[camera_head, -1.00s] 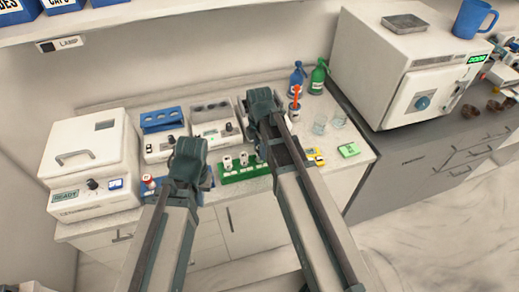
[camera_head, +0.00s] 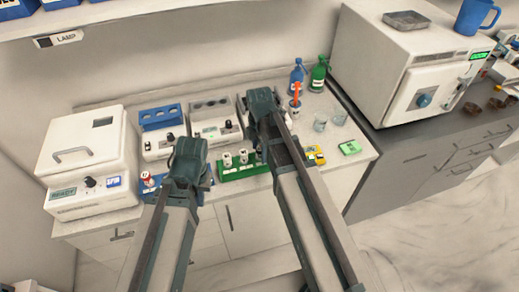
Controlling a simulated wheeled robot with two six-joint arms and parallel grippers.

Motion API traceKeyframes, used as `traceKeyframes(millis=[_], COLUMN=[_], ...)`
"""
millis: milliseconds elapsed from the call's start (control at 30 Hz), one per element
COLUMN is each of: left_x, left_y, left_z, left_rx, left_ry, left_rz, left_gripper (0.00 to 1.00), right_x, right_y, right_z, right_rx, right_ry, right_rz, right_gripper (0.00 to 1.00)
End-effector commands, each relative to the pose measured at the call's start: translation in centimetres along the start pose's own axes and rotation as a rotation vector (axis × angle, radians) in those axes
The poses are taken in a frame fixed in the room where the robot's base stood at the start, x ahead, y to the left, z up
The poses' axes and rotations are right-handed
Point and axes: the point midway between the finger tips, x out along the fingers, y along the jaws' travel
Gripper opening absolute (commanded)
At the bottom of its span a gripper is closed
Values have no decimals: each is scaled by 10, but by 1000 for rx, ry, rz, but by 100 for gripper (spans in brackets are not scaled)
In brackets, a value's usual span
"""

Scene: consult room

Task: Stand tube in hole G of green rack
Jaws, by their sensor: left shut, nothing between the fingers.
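The green rack (camera_head: 236,174) lies near the front edge of the counter, between my two arms. White-topped pieces stand at its back edge; its right end is hidden behind my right arm. The hole letters are too small to read. My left gripper (camera_head: 190,168) is at the left end of the green rack, in front of a blue rack; it is shut and its fingertips are hard to make out. My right gripper (camera_head: 264,108) is over the back of the counter, beyond the green rack; its fingers do not show clearly. I cannot make out a loose tube.
A red-topped piece (camera_head: 148,180) stands by the blue rack at left. A white machine (camera_head: 88,150) fills the counter's left end. Control boxes line the back.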

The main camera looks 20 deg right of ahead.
Motion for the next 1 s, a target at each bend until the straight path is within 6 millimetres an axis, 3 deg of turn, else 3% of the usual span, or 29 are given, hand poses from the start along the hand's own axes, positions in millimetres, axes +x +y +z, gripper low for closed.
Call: traceKeyframes(millis=[267, 467, 1000], left_x=[-2, -14, -90], left_y=[0, -1, -8], left_z=[0, 1, 5], left_rx=[-1, -1, -7], left_ry=[0, 0, 0], left_rz=[0, 0, 1], left_gripper=[0, 0, 0], right_x=[-2, -14, -91], right_y=[0, 0, 0], right_z=[0, 0, 0], right_rx=[0, 0, 0], right_ry=[0, 0, 0], right_rz=[0, 0, 0], right_gripper=[72, 72, 72])
